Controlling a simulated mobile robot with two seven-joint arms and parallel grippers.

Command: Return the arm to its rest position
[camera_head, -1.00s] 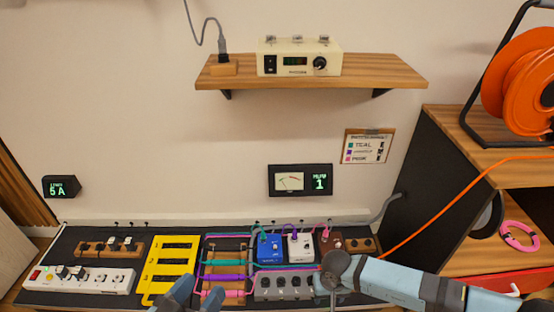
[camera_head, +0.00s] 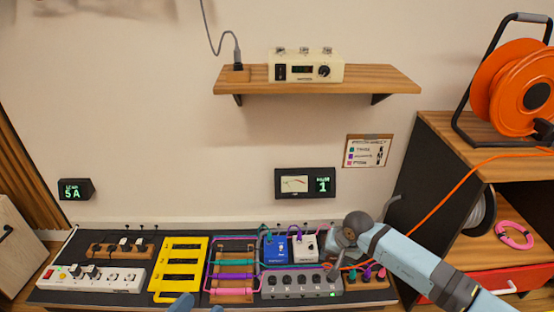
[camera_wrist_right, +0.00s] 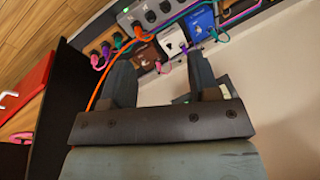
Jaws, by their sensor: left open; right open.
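My right arm (camera_head: 415,262) comes in from the lower right in the head view. Its dark wrist hangs over the right end of the board, and my right gripper (camera_head: 338,256) is small and partly hidden there. In the right wrist view my right gripper (camera_wrist_right: 162,80) is open, with nothing between its two fingers. The brown pedal (camera_wrist_right: 146,56), white pedal (camera_wrist_right: 173,42) and blue pedal (camera_wrist_right: 200,22) lie beyond the fingertips.
The board carries a white power strip (camera_head: 92,278), a yellow frame (camera_head: 179,290), a wooden cable rack (camera_head: 235,282) and a grey switch box (camera_head: 300,284). An orange cord (camera_head: 455,190) runs from the reel (camera_head: 510,80) behind my right arm. A shelf (camera_head: 390,80) hangs above.

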